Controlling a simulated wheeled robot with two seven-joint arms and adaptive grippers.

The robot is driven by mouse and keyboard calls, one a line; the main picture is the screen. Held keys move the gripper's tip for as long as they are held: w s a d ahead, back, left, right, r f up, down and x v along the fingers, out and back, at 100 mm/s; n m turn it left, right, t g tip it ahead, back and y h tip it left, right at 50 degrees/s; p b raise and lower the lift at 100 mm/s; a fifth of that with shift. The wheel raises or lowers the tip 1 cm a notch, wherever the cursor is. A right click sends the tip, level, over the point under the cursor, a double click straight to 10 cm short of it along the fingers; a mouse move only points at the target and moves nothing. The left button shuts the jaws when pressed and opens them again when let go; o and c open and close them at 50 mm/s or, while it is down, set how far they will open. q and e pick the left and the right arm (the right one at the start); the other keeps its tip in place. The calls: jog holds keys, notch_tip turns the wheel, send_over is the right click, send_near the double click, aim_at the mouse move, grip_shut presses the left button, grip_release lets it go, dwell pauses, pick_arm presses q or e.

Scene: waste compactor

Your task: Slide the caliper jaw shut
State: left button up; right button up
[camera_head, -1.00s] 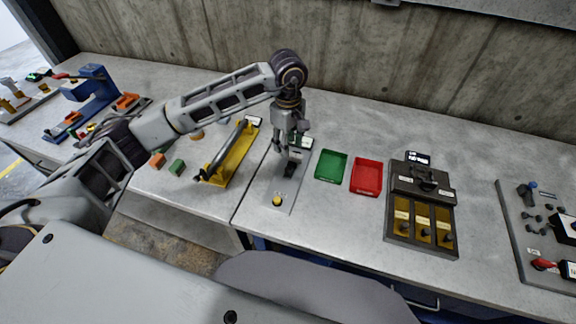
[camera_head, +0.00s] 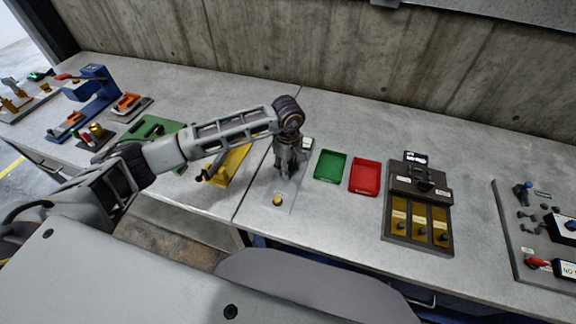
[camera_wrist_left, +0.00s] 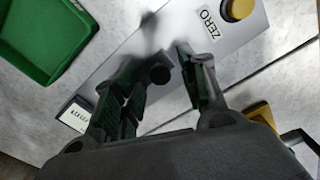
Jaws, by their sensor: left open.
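The caliper station is a grey plate (camera_head: 285,191) with a yellow button (camera_head: 277,200) at its front end and a small display (camera_head: 307,142) at its back. In the left wrist view the plate (camera_wrist_left: 150,35) carries a ZERO label (camera_wrist_left: 209,23) beside the yellow button (camera_wrist_left: 239,9), and the display (camera_wrist_left: 76,116) is at lower left. My left gripper (camera_head: 285,177) points down over the plate and is open. In the wrist view its fingers (camera_wrist_left: 162,68) stand on either side of a dark round knob (camera_wrist_left: 160,74). Contact cannot be told, and the caliper jaws are largely hidden.
A green tray (camera_head: 330,166) and a red tray (camera_head: 365,177) lie right of the caliper plate. A dark box with yellow compartments (camera_head: 420,220) stands further right. A yellow fixture (camera_head: 232,166) is close on the left, partly behind my arm. Bare bench lies in front of the trays.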

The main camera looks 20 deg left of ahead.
pick_arm(q)
jog(key=shift+f, duration=0.1)
jog(key=shift+c, duration=0.2)
grip_shut()
jog(key=shift+w, duration=0.15)
jog(key=shift+w+f+b, duration=0.1)
jog(key=shift+w+b, duration=0.5)
jog(key=shift+b, duration=0.45)
jog(key=shift+w+r, duration=0.15)
jog(key=shift+r, duration=0.05)
